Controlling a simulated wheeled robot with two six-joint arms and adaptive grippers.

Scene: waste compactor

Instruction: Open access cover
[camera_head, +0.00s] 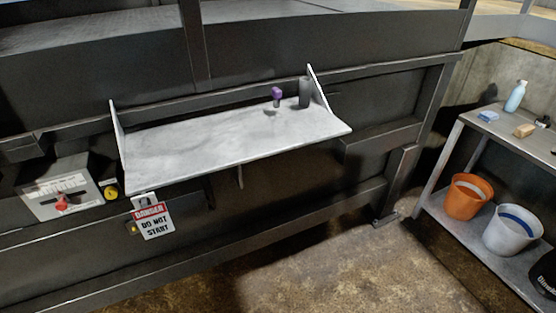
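Neither of my grippers shows in the head view. I cannot tell for sure which part is the access cover. A pale metal shelf or panel (220,145) with upright side plates juts out from the dark machine wall (260,50). A small purple object (277,93) and a dark cylinder (305,93) are at its back right. A grey box (62,188) with a red switch or knob (62,203) is at the left. A "DANGER DO NOT START" tag (153,221) hangs below the panel's left end, beside a small yellowish lock-like piece (132,228).
A metal table (490,125) at the right holds a spray bottle (516,96), a sponge-like block (524,131) and a blue item (488,116). An orange bucket (467,197) and a white bucket (512,231) stand on its lower shelf. The front floor (350,270) is clear.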

